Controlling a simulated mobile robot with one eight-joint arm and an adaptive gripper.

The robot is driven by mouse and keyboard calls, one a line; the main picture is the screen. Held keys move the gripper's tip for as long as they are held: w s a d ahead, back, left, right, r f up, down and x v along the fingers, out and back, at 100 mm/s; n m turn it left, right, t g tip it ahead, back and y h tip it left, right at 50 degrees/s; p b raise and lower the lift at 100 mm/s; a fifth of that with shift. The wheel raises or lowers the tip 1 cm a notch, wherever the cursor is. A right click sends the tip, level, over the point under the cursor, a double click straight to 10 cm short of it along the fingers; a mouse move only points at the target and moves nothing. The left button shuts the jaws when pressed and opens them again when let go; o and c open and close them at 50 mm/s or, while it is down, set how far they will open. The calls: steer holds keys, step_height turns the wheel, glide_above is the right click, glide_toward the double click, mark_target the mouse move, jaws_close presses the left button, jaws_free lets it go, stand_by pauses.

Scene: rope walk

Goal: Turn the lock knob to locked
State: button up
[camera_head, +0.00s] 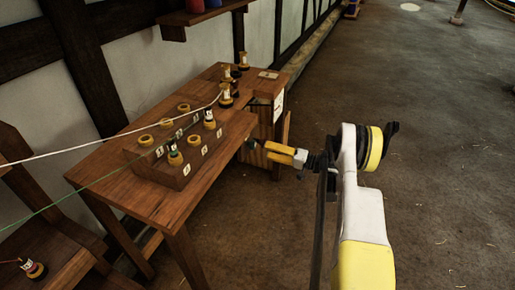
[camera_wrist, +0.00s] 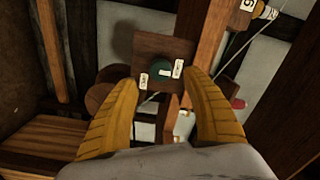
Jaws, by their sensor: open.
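The lock knob (camera_wrist: 153,70) is a dark green disc with a white mark, on a square brown wooden plate (camera_wrist: 160,45) in the wrist view. Two small white labels sit by it, one at its left (camera_wrist: 143,81) and one at its right (camera_wrist: 176,86); their words are too small to read. My gripper (camera_wrist: 164,82) is open, its two yellow fingers apart on either side of the knob's place in the picture. I cannot tell whether they touch it. In the head view my gripper (camera_head: 264,149) points left at the table's near right edge; the knob cannot be made out there.
The wooden table (camera_head: 128,193) carries a raised block (camera_head: 165,171) with several yellow rings and numbered tags. Several bobbins (camera_head: 226,99) stand at its far end. A white rope (camera_head: 110,135) and a green line (camera_head: 75,190) stretch leftward. The floor at right (camera_head: 450,150) is clear.

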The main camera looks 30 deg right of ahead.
steer(key=v, duration=0.4)
steer(key=shift+s+d, duration=0.2)
steer(key=shift+s, duration=0.05)
steer(key=w+a+r+g, duration=0.1)
steer(key=a+r, duration=0.2)
steer(key=r, duration=0.1)
steer(key=w+a+r+g+h, duration=0.1)
steer(key=w+a+r, duration=0.1)
steer(key=a+r, duration=0.1)
steer(key=w+a+r+g, duration=0.1)
steer(key=a+r, duration=0.2)
steer(key=r, duration=0.1)
steer(key=shift+w+a+r+n+g+h, duration=0.2)
steer(key=shift+a+r+n+g+h, duration=0.1)
steer(key=shift+r+h, duration=0.1)
steer(key=s+a+r+n+g+h, duration=0.2)
steer(key=s+a+r+g+h, duration=0.15)
steer(key=s+a+r, duration=1)
steer(key=s+a+n+h, duration=0.1)
steer(key=s+a+h, duration=0.1)
steer(key=s, duration=0.8)
steer(key=s+a+f+n+h, duration=0.1)
steer(key=s+a+n+h, duration=0.1)
steer(key=s, duration=0.8)
steer(key=shift+a+f+n+h, duration=0.25)
steer(key=shift+a+n+h, duration=0.05)
steer(key=shift+a+h, duration=0.5)
